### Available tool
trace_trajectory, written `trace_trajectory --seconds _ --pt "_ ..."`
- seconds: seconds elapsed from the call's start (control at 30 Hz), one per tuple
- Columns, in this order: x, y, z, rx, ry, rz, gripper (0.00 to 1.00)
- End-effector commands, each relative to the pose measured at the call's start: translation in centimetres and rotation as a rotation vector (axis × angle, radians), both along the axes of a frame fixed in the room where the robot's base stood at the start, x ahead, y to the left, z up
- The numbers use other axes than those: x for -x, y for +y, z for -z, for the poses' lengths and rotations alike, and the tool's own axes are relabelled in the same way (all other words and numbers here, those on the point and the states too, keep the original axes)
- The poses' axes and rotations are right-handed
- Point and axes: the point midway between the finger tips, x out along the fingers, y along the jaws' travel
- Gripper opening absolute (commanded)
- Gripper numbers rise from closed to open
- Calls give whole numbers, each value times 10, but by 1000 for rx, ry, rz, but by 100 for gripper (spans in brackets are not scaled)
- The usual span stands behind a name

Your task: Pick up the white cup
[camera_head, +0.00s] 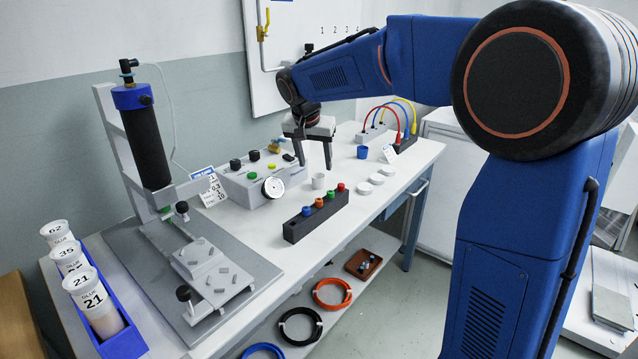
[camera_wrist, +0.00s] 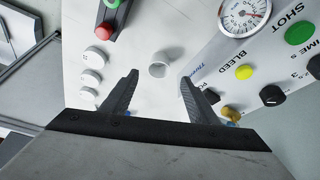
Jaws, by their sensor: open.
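The small white cup (camera_head: 318,181) stands upright on the white bench, between the grey control box and the black rack. In the wrist view the cup (camera_wrist: 160,66) shows just beyond the fingertips, about midway between them. My gripper (camera_head: 315,163) points down above and a little behind the cup in the head view. In the wrist view my gripper (camera_wrist: 159,79) has its two dark fingers spread wide with nothing between them. The cup appears free of both fingers; the exact height gap is hard to tell.
The grey control box (camera_head: 255,186) with its gauge is close on the left. A black rack (camera_head: 296,229) with coloured caps stands in front. White round caps (camera_head: 376,179) and a blue cup (camera_head: 362,152) are to the right.

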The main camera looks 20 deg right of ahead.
Motion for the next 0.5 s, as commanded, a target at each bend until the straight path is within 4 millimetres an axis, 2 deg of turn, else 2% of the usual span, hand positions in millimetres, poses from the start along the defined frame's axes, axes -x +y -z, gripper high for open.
trace_trajectory --seconds 0.1,0.37,0.5 --pt "-5 -3 14 0 1 0 54" --pt "-9 -6 25 0 0 0 54" --pt "-13 -10 37 0 1 0 54"
